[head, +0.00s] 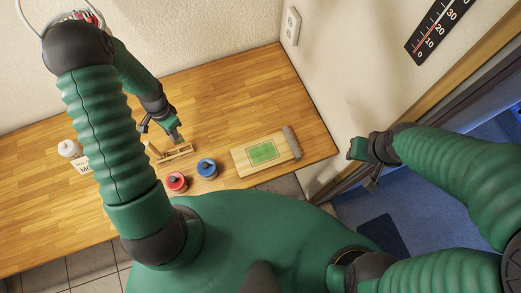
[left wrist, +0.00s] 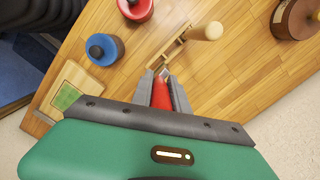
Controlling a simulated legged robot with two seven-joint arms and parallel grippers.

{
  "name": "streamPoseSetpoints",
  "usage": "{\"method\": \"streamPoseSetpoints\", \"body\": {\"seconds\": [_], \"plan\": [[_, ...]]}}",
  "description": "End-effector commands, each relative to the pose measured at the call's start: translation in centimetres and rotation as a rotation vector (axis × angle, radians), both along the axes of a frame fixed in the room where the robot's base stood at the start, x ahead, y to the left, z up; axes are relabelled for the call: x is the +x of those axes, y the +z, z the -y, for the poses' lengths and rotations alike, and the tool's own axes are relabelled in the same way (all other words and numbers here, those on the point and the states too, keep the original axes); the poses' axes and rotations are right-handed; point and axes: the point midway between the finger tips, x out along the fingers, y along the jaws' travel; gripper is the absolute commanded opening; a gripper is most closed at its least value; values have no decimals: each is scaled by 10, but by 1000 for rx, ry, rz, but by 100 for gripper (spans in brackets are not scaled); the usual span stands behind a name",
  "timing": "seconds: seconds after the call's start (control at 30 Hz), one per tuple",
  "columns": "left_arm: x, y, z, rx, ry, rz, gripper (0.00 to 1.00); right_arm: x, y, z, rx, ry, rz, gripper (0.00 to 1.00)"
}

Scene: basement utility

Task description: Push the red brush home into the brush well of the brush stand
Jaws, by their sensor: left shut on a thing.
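The wooden brush stand (head: 172,153) is on the workbench below my left gripper (head: 176,139). It also shows in the left wrist view (left wrist: 168,50), just beyond the fingertips. My left gripper (left wrist: 163,88) is shut on the red brush (left wrist: 161,96), whose red part lies between the fingers. Its far tip is at the near end of the stand; I cannot tell how deep it sits in the brush well. In the head view the brush is hidden by the gripper. My right gripper (head: 361,160) is away from the bench at the right; its finger gap is unclear.
A red pot (head: 177,182) and a blue pot (head: 207,168) stand close to the brush stand. A board with a green patch (head: 262,153) lies right. A white bottle (head: 69,148) and a card (head: 81,164) are left. A wall (head: 200,40) is behind the bench.

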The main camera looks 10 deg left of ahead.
Motion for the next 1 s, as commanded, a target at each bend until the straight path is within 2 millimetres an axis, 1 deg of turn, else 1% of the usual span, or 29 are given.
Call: {"method": "streamPoseSetpoints", "body": {"seconds": [0.37, 0.47, 0.7, 0.8, 1.0], "plan": [[0, -2, 0, 0, 0, 0, 0, 0, -2, 0, 0, 0, 0, 36], [0, -10, 0, -1, 0, 0, 0, 0, -8, 0, 0, 0, 0, 36], [0, -38, 0, 0, 0, -1, 0, 0, -29, 0, 0, 0, 0, 36], [0, -47, 0, -1, 0, 0, 0, 0, -35, 0, 0, 0, 0, 36], [0, -48, 0, 0, 0, 0, 0, 0, -36, 0, 0, 0, 0, 36]]}}
